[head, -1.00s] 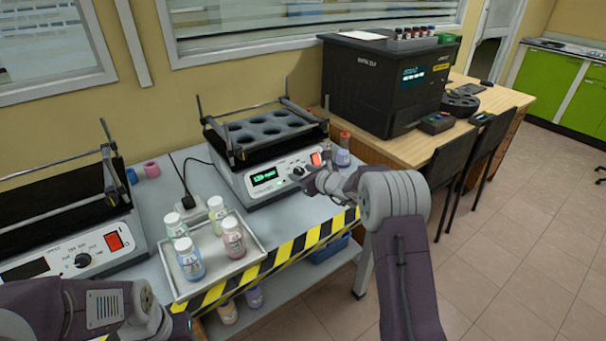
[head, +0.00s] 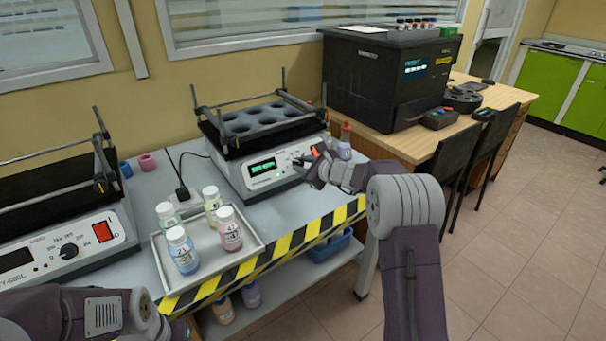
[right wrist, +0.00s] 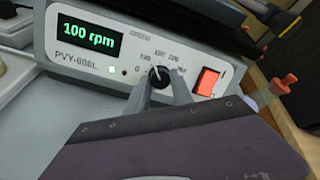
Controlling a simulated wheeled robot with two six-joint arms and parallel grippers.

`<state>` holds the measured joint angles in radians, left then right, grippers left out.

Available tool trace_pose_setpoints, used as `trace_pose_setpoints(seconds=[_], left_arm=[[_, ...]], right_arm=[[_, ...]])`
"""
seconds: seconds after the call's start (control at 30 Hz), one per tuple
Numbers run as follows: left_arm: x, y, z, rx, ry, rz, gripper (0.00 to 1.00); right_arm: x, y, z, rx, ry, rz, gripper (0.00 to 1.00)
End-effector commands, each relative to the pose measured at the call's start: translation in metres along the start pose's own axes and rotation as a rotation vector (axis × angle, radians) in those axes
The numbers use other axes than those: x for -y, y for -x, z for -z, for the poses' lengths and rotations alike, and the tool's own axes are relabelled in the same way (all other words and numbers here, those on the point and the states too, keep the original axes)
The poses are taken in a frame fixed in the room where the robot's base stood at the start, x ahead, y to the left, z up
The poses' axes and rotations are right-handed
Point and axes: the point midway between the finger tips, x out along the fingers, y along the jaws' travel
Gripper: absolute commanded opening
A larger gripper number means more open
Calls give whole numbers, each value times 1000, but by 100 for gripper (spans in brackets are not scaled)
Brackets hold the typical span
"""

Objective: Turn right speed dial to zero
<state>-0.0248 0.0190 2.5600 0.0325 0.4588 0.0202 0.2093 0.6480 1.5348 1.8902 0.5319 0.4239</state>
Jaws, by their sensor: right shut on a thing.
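The right shaker (head: 262,168) stands on the grey bench with a lit green display (head: 262,167). In the right wrist view the display (right wrist: 90,36) reads "100 rpm". Its black speed dial (right wrist: 159,77) sits between the display and a red switch (right wrist: 207,82), with a scale around it. My right gripper (right wrist: 160,88) is shut on the dial, one finger on each side; in the head view the gripper (head: 304,165) reaches the shaker's front from the right. My left arm shows at the lower left, but its fingers are not visible.
A second shaker (head: 60,250) with its own dial (head: 68,251) stands at the left. A tray (head: 207,260) holds several capped bottles. A red-topped bottle (head: 344,148) stands right of the right shaker. A black analyser (head: 375,85) is on the wooden desk.

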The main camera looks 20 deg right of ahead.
Motion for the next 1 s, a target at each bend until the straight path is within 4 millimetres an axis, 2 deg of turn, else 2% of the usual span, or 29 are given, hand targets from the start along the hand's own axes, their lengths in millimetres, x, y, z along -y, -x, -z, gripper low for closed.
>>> trace_pose_setpoints(seconds=[0.03,0.4,0.7,1.0], left_arm=[[0,-12,-1,0,0,0,52],[1,-47,-5,0,0,0,52],[1,-64,-7,0,0,0,52],[1,-74,-8,0,0,0,52]], right_arm=[[-2,-2,5,3,42,-2,0],[0,-2,5,27,392,-34,0],[1,-1,3,45,639,-58,0],[2,-1,2,56,800,-73,0]])
